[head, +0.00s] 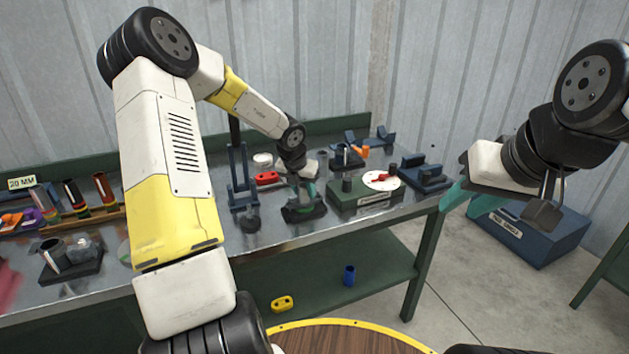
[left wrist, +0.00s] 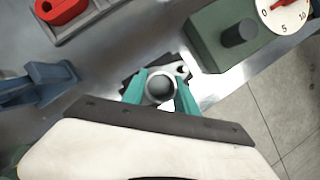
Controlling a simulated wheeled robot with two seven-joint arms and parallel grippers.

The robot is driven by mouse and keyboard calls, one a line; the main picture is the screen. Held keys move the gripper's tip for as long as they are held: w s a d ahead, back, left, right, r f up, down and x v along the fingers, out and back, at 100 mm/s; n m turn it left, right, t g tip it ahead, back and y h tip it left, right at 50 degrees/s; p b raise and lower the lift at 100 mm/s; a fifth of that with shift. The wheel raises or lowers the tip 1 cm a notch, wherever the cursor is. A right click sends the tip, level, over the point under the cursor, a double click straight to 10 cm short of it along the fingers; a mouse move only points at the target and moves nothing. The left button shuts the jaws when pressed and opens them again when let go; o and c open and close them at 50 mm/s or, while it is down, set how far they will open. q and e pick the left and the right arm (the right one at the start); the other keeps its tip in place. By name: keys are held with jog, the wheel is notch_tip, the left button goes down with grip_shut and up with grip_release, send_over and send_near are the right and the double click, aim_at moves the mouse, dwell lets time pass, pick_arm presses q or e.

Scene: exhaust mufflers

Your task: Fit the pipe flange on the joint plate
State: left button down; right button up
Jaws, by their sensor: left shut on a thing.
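My left gripper (head: 304,194) is low over the bench, its teal fingers on either side of a grey round pipe end in the left wrist view (left wrist: 161,90). It is shut on this piece, which looks like the pipe flange (left wrist: 160,86). A light grey flat part with a hole shows just beyond the pipe end. A dark plate, seemingly the joint plate (head: 302,213), lies directly below the fingers. The fingers partly hide it, and I cannot tell whether flange and plate touch. My right gripper (head: 468,198) hangs off the bench's right side, its finger opening unclear.
A green box with a dial (head: 361,192) stands right of the plate. A blue stand (head: 241,185) and a red oval piece (head: 267,178) are to the left and behind. A blue bin (head: 530,232) sits on the floor. A yellow piece (head: 282,303) lies on the lower shelf.

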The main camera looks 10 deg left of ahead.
dwell(0.3)
pick_arm(q)
jog(key=c, duration=0.9)
grip_release()
